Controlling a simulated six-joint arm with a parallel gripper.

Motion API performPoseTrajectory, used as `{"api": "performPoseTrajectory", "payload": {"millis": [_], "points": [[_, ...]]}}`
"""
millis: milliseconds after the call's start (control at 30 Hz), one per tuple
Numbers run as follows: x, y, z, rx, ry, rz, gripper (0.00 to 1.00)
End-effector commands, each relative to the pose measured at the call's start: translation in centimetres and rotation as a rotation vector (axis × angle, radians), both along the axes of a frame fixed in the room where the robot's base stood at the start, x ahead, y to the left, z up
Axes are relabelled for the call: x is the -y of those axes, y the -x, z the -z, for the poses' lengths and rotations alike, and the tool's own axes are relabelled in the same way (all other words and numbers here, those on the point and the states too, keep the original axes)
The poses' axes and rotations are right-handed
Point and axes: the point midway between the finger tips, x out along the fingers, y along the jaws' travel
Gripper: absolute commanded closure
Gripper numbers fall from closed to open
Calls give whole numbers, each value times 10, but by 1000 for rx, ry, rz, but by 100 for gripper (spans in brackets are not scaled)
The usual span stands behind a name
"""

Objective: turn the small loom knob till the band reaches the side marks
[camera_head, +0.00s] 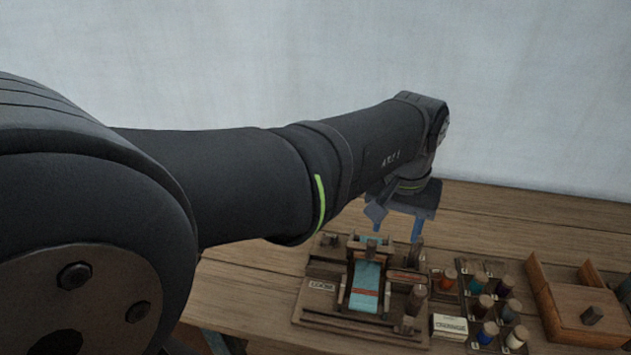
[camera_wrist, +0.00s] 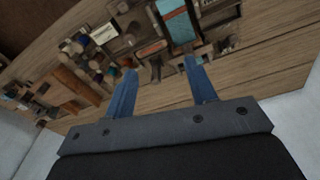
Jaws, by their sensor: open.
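The small loom (camera_head: 346,300) stands on a wooden base on the table, with blue cloth (camera_head: 368,272) stretched down its middle. A red band (camera_head: 366,292) crosses the cloth. Several dark and brown fittings stand along the loom's right side; I cannot tell which is the small knob, and the side marks are too small to make out. My gripper (camera_head: 396,229) is open and empty, above and behind the loom, apart from it. In the wrist view its blue fingers (camera_wrist: 160,76) are spread, with the loom's blue cloth (camera_wrist: 178,22) beyond them.
A rack of colored thread spools (camera_head: 487,308) stands right of the loom, with a pale labelled box (camera_head: 449,326) between them. A wooden box (camera_head: 585,315) is at the far right. Bare tabletop (camera_head: 520,215) lies behind these. A pale wall rises at the back.

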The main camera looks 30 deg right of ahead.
Motion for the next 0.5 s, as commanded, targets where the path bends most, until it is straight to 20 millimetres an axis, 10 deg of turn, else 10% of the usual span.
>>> {"api": "performPoseTrajectory", "payload": {"millis": [200,500], "points": [[55,44,4,-20,-65,99,49],[65,54,20,-23,-82,117,49]]}}
